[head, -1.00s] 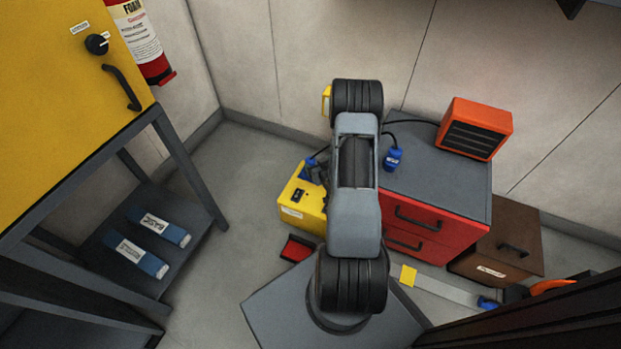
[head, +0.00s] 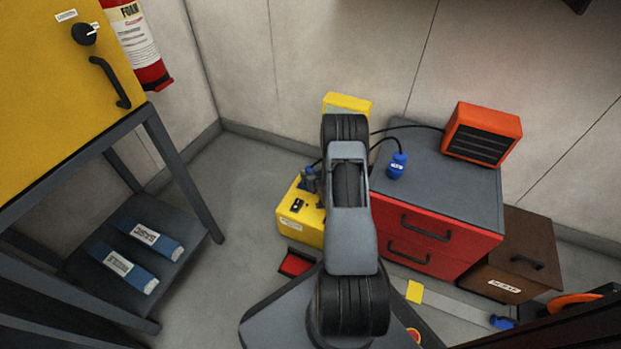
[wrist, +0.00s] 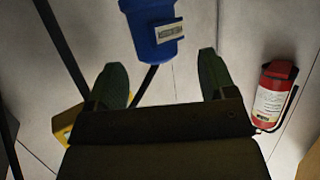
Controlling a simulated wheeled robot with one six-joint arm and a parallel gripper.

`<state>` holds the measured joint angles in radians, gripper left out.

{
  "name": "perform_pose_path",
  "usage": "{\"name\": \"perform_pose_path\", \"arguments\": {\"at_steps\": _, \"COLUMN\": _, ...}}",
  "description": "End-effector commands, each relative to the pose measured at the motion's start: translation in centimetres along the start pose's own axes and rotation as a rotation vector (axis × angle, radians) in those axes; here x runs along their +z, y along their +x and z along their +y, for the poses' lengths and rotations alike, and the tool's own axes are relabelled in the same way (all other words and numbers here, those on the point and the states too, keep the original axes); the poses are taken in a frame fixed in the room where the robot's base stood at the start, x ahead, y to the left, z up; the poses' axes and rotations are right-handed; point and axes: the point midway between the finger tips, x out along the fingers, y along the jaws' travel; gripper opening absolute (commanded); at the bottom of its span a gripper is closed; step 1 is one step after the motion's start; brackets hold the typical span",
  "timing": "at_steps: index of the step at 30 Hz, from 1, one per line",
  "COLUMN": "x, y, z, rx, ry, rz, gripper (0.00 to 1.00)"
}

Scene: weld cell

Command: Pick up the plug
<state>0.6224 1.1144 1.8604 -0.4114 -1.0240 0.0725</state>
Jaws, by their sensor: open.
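The blue plug (head: 397,166) with a pale label is at the left part of the grey top of the red drawer cabinet (head: 440,225) in the head view. A black cable loops from it toward the left. In the wrist view the plug (wrist: 152,32) appears large at the top, partly cut off by the frame edge. My gripper (wrist: 163,80) is open, with its two dark green fingers apart. The plug appears above the gap between the fingertips, nearer the left one, and is not gripped. In the head view my arm hides the gripper.
An orange heater (head: 482,134) stands on the cabinet, its cable running left behind my arm. A yellow box (head: 300,222) sits left of the cabinet. Another yellow thing (head: 347,103) shows behind my arm. A brown case (head: 515,265) is at right.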

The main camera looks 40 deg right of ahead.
Motion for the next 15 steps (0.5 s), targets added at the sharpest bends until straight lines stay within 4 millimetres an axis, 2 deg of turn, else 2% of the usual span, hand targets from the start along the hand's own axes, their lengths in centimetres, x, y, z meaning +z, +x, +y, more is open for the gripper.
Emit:
{"name": "perform_pose_path", "arguments": {"at_steps": 1, "x": 0.6, "y": 1.0, "z": 0.1, "rx": -0.001, "ry": -0.002, "rz": 0.003, "gripper": 0.77}}
{"name": "perform_pose_path", "arguments": {"at_steps": 6, "x": 0.6, "y": 3.1, "z": 0.2, "rx": -0.001, "ry": -0.001, "rz": 0.001, "gripper": 0.77}}
{"name": "perform_pose_path", "arguments": {"at_steps": 15, "x": 0.3, "y": 4.1, "z": 0.2, "rx": 0.0, "ry": -0.001, "rz": 0.0, "gripper": 0.77}}
